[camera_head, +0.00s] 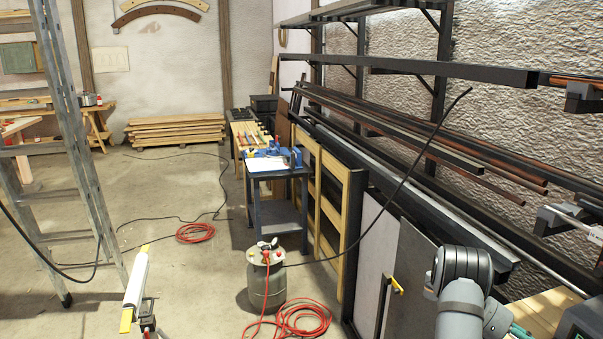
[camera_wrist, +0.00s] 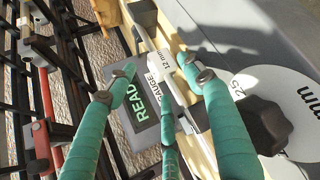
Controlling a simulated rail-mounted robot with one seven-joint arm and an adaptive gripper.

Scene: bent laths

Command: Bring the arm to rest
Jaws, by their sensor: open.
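My arm (camera_head: 462,285) shows at the lower right of the head view as grey and dark rounded links. Only a small teal bit of my gripper (camera_head: 519,330) shows there, at the bottom edge. In the wrist view my gripper (camera_wrist: 162,72) has teal-wrapped fingers with grey joints, spread apart and open. No object is seen held between them. Behind the fingers is a grey panel with a green READ display (camera_wrist: 146,106). A white gauge piece (camera_wrist: 160,62) marked 12 mm lies beside it, partly covered by the fingers. Contact between fingers and gauge cannot be told.
A white disc (camera_wrist: 245,88) marked 25 mm and a dark knob (camera_wrist: 264,124) are right of the fingers. A wall rack with long dark bars (camera_head: 440,150) runs along the right.

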